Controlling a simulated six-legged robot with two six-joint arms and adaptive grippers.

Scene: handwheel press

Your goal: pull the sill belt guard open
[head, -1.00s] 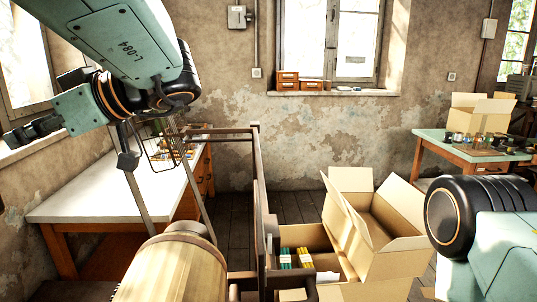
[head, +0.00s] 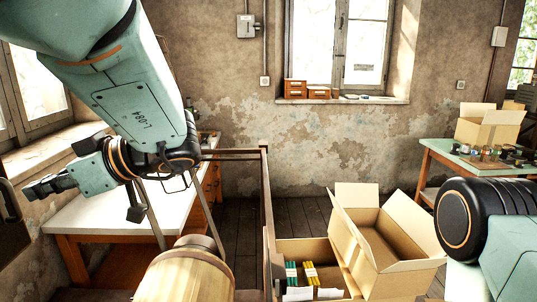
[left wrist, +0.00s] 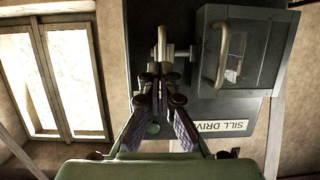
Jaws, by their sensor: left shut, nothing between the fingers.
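The sill belt guard (left wrist: 262,50) shows in the left wrist view as a dark grey box with a small window and a pale curved handle (left wrist: 222,55). It is mounted on a dark panel with a label (left wrist: 222,126) reading "SILL DRIV", the rest cut off. My left gripper (left wrist: 160,76) is shut and empty, left of the handle and apart from it in the picture. A pale metal fitting (left wrist: 166,50) appears just beyond its fingertips; I cannot tell if they touch. In the head view my left gripper (head: 30,191) points left, near a dark edge with a handle (head: 8,200).
A white-topped table (head: 95,215) stands below my left arm. Open cardboard boxes (head: 390,235) stand on the floor at centre right. A green-topped table (head: 480,160) is at the far right. Windows are in the walls.

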